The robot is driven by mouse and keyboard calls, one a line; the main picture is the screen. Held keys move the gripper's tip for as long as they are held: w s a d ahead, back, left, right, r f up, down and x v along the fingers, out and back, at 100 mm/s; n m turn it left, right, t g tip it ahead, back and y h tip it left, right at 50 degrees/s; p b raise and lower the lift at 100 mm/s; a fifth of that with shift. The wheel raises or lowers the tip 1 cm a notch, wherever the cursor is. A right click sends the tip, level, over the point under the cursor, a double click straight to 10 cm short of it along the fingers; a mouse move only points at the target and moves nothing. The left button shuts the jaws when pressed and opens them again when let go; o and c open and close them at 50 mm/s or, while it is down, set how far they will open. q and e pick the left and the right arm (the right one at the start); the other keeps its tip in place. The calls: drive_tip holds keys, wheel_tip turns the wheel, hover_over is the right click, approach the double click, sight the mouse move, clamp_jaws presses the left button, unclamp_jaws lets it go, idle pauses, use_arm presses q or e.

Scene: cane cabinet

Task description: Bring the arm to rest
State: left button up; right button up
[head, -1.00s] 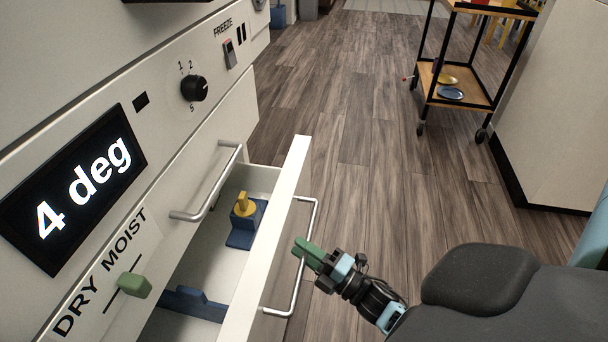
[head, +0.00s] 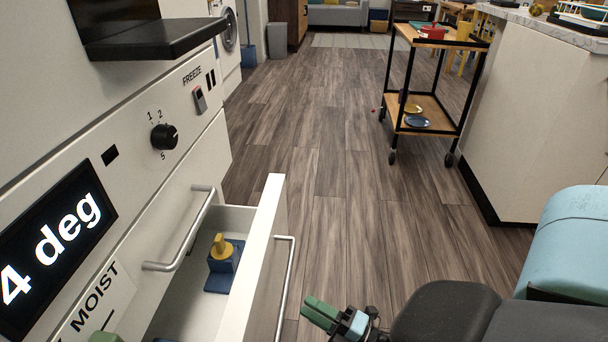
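My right gripper (head: 318,312) shows at the bottom of the head view, with green fingers and a light blue and black wrist. It is just right of the open drawer's handle (head: 288,268), with a small gap seen between them. The fingers lie close together from this angle, so I cannot tell whether they are open or shut. The white drawer front (head: 258,250) stands out from the cabinet.
Inside the drawer is a blue piece with a yellow knob (head: 221,246). The cabinet has a second handle (head: 190,235), a black dial (head: 164,137) and a "4 deg" display (head: 50,245). A wheeled cart (head: 428,90) stands farther back. The wooden floor (head: 330,150) between is clear.

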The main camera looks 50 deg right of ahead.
use_arm(q)
drive_tip(key=shift+w, duration=0.1)
idle(0.5)
